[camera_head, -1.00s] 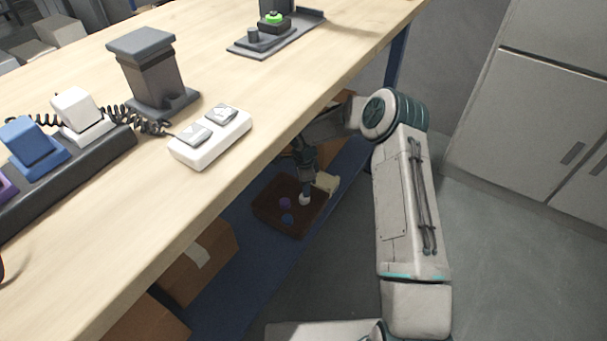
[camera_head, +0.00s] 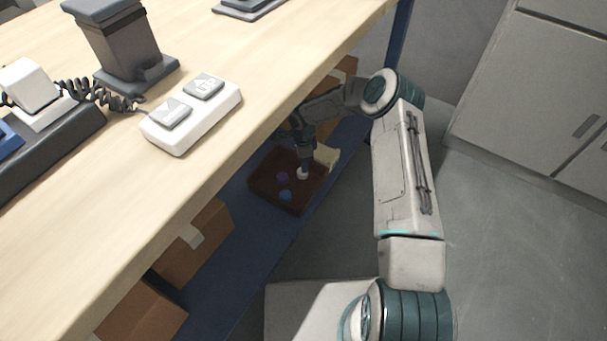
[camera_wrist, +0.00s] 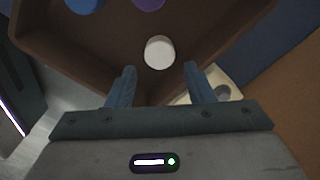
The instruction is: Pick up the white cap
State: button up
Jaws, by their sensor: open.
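The white cap (camera_wrist: 159,52) lies in a brown tray (camera_wrist: 60,52), near the tray's edge closest to my gripper in the wrist view. It shows small in the head view (camera_head: 302,174), just under my gripper. My gripper (camera_wrist: 160,80) is open, with its two blue-grey fingers apart and nothing between them. The cap lies just beyond the fingertips, roughly centred between them. A purple cap (camera_wrist: 149,3) and a blue cap (camera_wrist: 84,4) lie farther in the tray, cut off by the frame's top edge.
The tray stands on a blue lower shelf (camera_head: 232,258) beneath the wooden tabletop (camera_head: 215,170), which is close above my arm. Cardboard boxes (camera_head: 195,243) stand left of the tray. A cream-coloured object (camera_wrist: 224,84) sits beside the tray. Floor at the right is clear.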

notch_tip(320, 180, down, 5)
jog(key=shift+f+b, duration=0.1)
jog(key=shift+b, duration=0.65)
jog(key=c, duration=0.7)
jog(key=shift+c, duration=0.3)
